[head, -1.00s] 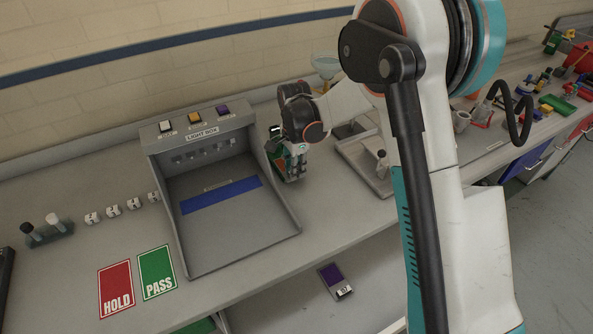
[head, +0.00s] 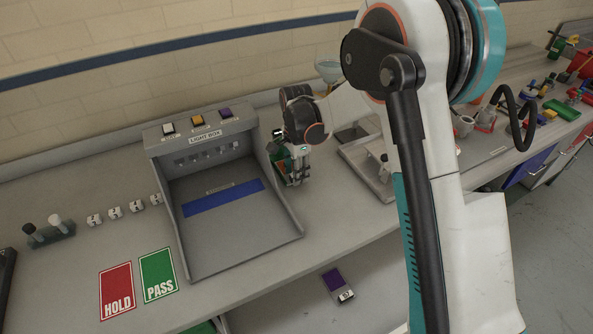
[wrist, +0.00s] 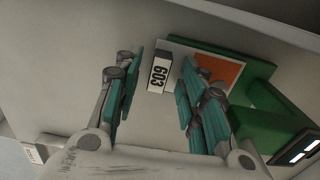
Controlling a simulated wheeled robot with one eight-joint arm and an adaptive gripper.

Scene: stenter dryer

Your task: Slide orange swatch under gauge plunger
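In the wrist view, the orange swatch (wrist: 220,69) is on a white card with a white tag marked 603 (wrist: 159,73). The green gauge (wrist: 265,125) frames the card's right side, and its arm passes along the card's far edge. I cannot make out the plunger. My gripper (wrist: 160,95) has teal fingers spread apart, one on each side of the tag, with gaps visible on both sides. The right finger hides part of the card.
The grey light box (head: 225,225) stands close on the left of my gripper. A grey tray (head: 358,165) lies on the right. A purple swatch (head: 332,279) with a tag is lower down in front. HOLD (head: 117,292) and PASS (head: 158,276) cards lie front left.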

